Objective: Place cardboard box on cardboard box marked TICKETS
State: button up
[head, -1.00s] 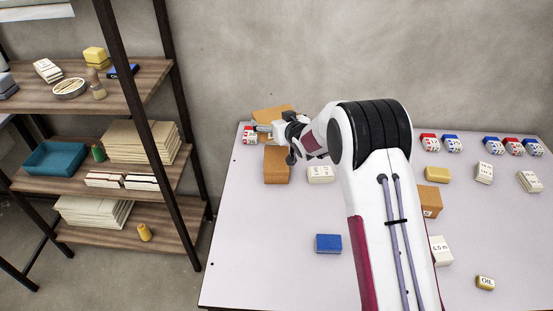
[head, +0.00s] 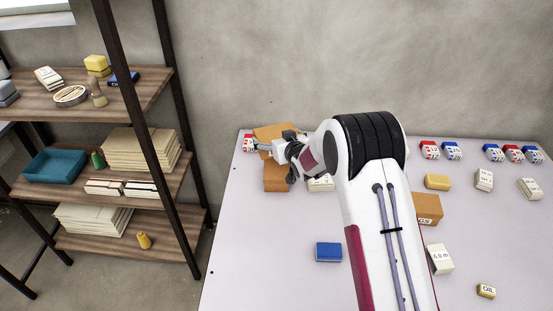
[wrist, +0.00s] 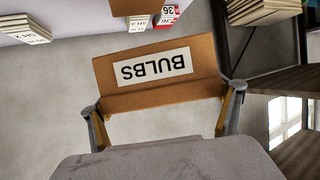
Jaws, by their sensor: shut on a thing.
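A brown cardboard box with a white BULBS label (wrist: 156,68) is between the fingers of my gripper (wrist: 167,104) in the wrist view. In the head view, my gripper (head: 262,148) is shut on this box (head: 275,131) near the back left of the table. A second brown cardboard box (head: 276,183) stands just in front of and below it; its label is not visible. Part of a brown box (wrist: 142,7) also shows at the top of the wrist view, apart from the held box in the picture. I cannot read TICKETS anywhere.
Another brown box (head: 428,207), with a partly hidden label, stands right of my arm on the table (head: 270,275). A white pack (head: 321,184) sits right of the second box and a red-and-white pack (head: 248,143) at the left edge. A blue block (head: 328,252) lies in front.

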jog(key=shift+f, duration=2.15)
jog(key=shift+f, duration=1.85)
jog(key=shift+f, duration=0.15)
jog(key=o, duration=1.2)
jog(key=shift+c, duration=0.2)
jog(key=v, duration=1.2)
jog(key=shift+r, duration=0.2)
